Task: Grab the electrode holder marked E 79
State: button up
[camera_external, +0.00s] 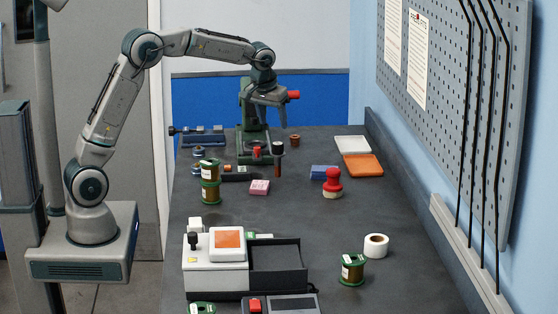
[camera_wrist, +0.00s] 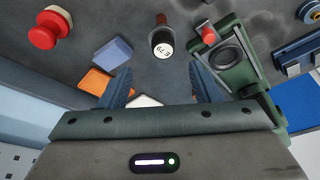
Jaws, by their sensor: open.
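The electrode holder marked E 79 (camera_wrist: 162,38) shows in the wrist view, top centre, as a dark cylinder with a white label on its end and a reddish-brown lower part. It stands upright on the bench in the external view (camera_external: 278,154), just in front of the green press. My gripper (camera_external: 268,112) is above and behind it, near the press, with fingers pointing down. In the wrist view my gripper (camera_wrist: 163,86) is open and empty, its two blue fingers wide apart. The holder lies beyond the fingertips, roughly in line with the gap, and is not touched.
The green press (camera_external: 252,105) stands close beside my gripper; its base (camera_wrist: 232,65) is right of the holder. A red-knobbed stamp (camera_external: 332,182), blue block (camera_external: 322,172), pink block (camera_external: 259,187), orange tray (camera_external: 362,165) and green-ended spools (camera_external: 210,190) are nearby.

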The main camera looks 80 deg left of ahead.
aim_at(278, 144)
jog(key=x, duration=0.9)
jog(key=shift+w+a+p, duration=0.1)
jog(key=shift+a+p, duration=0.15)
jog(key=shift+p, duration=0.15)
jog(key=shift+s+p+x, duration=0.15)
jog(key=shift+p+x, duration=0.2)
jog(key=shift+x, duration=0.9)
jog(key=shift+s+p+x, duration=0.1)
jog(key=shift+p+x, duration=0.2)
jog(key=shift+x, duration=0.95)
jog(key=shift+d+f, duration=0.1)
jog(key=c, duration=0.9)
jog(key=shift+c, duration=0.5)
